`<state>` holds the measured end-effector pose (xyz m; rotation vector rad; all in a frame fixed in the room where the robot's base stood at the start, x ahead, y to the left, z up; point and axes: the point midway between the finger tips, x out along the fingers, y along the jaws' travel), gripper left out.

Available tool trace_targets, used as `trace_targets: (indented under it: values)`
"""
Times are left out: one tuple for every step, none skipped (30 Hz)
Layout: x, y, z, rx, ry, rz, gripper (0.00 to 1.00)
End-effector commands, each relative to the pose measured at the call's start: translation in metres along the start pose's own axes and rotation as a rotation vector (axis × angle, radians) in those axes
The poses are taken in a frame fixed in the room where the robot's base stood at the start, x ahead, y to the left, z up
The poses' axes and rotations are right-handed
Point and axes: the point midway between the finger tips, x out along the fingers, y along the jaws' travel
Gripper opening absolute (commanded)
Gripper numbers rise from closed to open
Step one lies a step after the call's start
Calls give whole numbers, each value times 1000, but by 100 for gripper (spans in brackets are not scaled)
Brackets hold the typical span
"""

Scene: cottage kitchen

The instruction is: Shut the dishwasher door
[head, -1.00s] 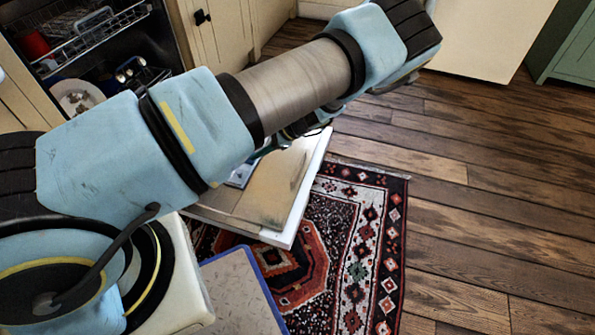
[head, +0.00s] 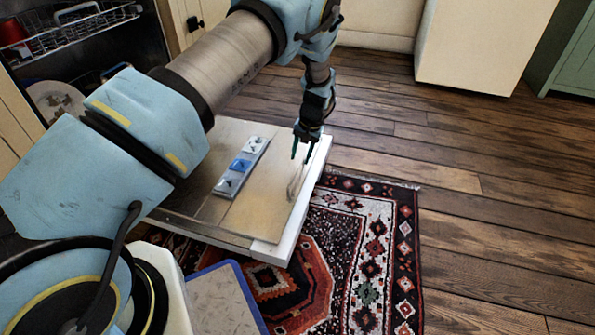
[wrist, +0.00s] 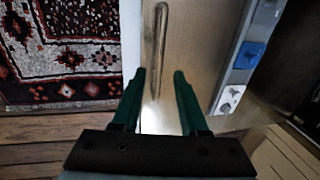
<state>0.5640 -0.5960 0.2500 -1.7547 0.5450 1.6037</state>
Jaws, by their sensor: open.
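The dishwasher door (head: 262,207) is folded down open, lying about level above the rug, its inner face up. A strip with white and blue parts (head: 241,167) lies along it. The door also fills the middle of the wrist view (wrist: 186,50), with a long groove in its face. The dishwasher's dark interior (head: 100,62) stands open behind my arm. My gripper (head: 301,155) points down at the door's far right edge, open, with nothing between its green fingers (wrist: 160,88). Whether the fingertips touch the door I cannot tell. My arm hides part of the door.
The upper rack (head: 95,25) and a plate (head: 55,100) are inside the dishwasher. A patterned rug (head: 365,250) lies under and beside the door. The wooden floor (head: 480,200) to the right is clear. Cream cabinets stand behind (head: 475,45).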

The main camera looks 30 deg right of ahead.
Motion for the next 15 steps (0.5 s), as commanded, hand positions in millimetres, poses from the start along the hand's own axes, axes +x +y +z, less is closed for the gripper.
trace_targets:
  values:
    - [15,1,0,0,-1,-1,44]
    - [20,1,0,0,0,-1,44]
    - [26,0,0,0,0,-1,44]
    - [31,0,0,1,0,-1,44]
    - [35,0,0,1,-1,-1,44]
    - [40,0,0,1,-1,-1,44]
    - [44,0,0,1,0,-1,44]
    - [46,0,0,1,0,-1,44]
    - [50,0,0,1,0,-1,44]
    - [52,0,0,2,1,-1,44]
    - [53,0,0,2,1,-1,44]
    - [55,0,0,2,1,-1,44]
    - [56,0,0,2,1,-1,44]
    - [56,0,0,2,1,-1,44]
    - [56,0,0,2,2,-1,44]
